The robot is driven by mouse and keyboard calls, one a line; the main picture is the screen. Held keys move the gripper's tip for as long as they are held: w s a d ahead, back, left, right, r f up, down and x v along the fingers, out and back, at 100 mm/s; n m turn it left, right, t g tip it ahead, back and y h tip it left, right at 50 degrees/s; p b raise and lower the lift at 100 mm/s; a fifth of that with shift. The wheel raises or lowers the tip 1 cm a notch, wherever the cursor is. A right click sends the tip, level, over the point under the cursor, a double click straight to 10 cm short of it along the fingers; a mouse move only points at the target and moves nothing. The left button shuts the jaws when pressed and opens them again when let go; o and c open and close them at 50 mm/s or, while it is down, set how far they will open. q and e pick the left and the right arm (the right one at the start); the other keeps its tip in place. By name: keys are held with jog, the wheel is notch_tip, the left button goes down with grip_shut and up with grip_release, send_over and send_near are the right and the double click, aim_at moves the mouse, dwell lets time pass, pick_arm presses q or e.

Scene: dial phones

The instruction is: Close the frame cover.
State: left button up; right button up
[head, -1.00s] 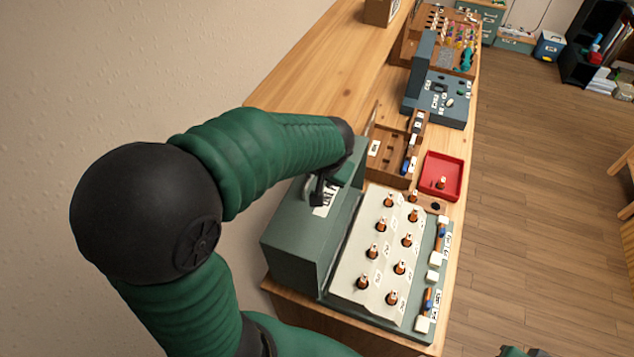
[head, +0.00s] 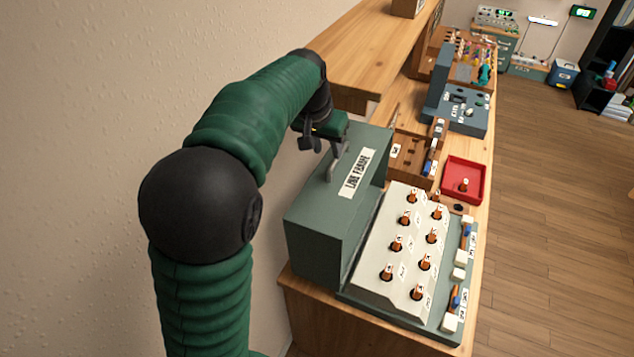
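The line frame is a grey-green unit with a sloping white panel (head: 395,270) that carries several orange-tipped plugs. A tall grey-green box-shaped part, which looks like the frame cover (head: 320,225), stands upright along the panel's left side and bears a "LINE FRAME" label (head: 357,174). The panel is uncovered. My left gripper (head: 322,160) is over the cover's top, left of the label, fingers pointing down and apart, with nothing seen between them. I cannot tell whether a fingertip touches the cover. My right gripper is out of view.
A red tray (head: 464,180) and a wooden rack (head: 410,155) stand beyond the panel. A blue-grey device (head: 462,112) is farther back. A wooden shelf (head: 365,55) overhangs the back left by the wall. Floor on the right is clear.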

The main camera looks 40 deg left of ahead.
aim_at(333, 163)
pick_arm(q)
jog(key=x, duration=0.5)
jog(key=p+x, duration=0.1)
jog(key=x, duration=0.1)
jog(key=shift+w+a, duration=0.35)
jog(key=shift+w, duration=0.15)
jog(key=shift+w+f, duration=0.1)
jog(key=shift+f, duration=0.25)
jog(key=shift+d, duration=0.1)
jog(key=shift+d, duration=0.1)
jog(key=c, duration=0.4)
jog(key=shift+f, duration=0.1)
grip_shut()
